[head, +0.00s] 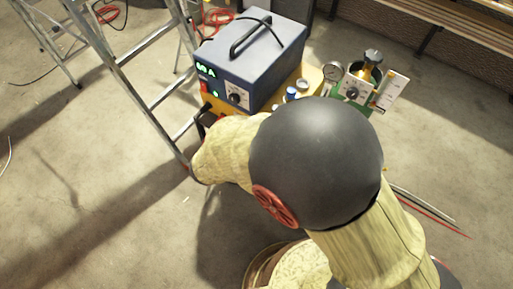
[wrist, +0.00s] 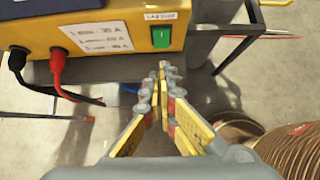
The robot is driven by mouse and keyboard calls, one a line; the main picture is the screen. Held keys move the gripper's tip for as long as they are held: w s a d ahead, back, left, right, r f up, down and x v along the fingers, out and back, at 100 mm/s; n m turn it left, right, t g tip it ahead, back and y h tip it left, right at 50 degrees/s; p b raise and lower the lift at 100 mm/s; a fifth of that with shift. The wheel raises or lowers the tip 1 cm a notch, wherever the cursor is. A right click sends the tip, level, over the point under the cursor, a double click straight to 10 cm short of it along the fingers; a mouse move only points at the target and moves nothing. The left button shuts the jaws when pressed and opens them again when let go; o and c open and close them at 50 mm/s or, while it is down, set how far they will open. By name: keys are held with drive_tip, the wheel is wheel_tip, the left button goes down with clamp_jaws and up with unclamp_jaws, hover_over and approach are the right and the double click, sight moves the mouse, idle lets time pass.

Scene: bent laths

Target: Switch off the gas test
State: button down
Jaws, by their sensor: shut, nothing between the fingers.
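The green rocker switch (wrist: 161,37) sits on the front of a yellow panel (wrist: 110,14) in the wrist view, under a small white label whose print is blurred. My gripper (wrist: 164,66) is shut with nothing between its fingers. Its tips show just below the switch and the panel's lower edge in the picture; a small gap shows between tips and switch, but the depth is hard to tell. In the head view my arm hides the switch and most of the gripper.
A blue welding unit (head: 252,58) stands on the yellow housing (head: 310,76). Red and black plugs (wrist: 57,66) with cables sit left of the switch. A ladder (head: 128,80) stands left. A gauge (head: 332,72) and a knob panel (head: 354,91) are right. Coiled material (wrist: 285,150) lies lower right.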

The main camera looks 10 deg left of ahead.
drive_tip(key=p+v, duration=0.1)
drive_tip(key=v, duration=0.4)
drive_tip(key=shift+w, duration=0.1)
drive_tip(key=shift+p, duration=0.65)
